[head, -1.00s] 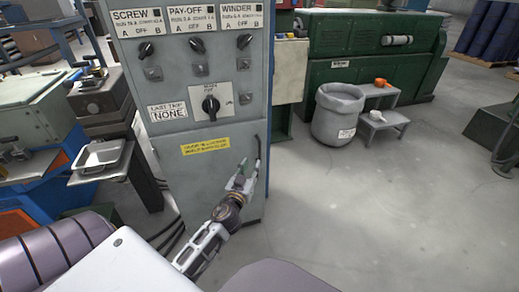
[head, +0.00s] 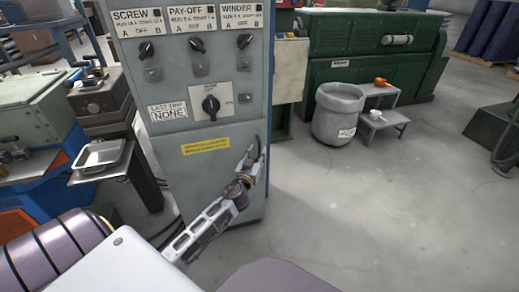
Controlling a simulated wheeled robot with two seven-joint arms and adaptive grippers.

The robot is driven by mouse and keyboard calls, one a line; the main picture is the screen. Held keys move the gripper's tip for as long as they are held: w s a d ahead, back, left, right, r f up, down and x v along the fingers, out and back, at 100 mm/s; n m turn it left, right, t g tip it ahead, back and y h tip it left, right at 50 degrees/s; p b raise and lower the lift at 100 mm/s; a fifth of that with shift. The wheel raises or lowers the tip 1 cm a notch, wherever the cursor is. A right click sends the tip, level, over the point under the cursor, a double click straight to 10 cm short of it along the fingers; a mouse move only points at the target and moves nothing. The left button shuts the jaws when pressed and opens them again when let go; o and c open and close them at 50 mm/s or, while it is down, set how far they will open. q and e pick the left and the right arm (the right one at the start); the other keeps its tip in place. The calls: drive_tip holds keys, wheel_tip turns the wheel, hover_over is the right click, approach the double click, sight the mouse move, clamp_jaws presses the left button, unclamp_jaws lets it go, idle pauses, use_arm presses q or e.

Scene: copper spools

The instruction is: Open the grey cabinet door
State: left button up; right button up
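The grey cabinet (head: 190,180) stands upright in front of me, with labelled rotary switches above and a yellow label on its front. Its door looks closed. A dark vertical handle (head: 259,147) is at the right edge of the front. My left gripper (head: 255,156) is at this handle, its fingers near or around the lower part. The fingers are small and overlap the handle, so I cannot tell whether they are shut on it. My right gripper is not in view.
A metal tray (head: 100,157) on a dark stand is left of the cabinet. A grey bin (head: 338,115) and a grey step stool (head: 381,125) stand at the right, before a green machine (head: 375,60). The floor at the right front is clear.

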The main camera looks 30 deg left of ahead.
sight(259, 149)
use_arm(q)
drive_tip(key=shift+x, duration=2)
clamp_jaws()
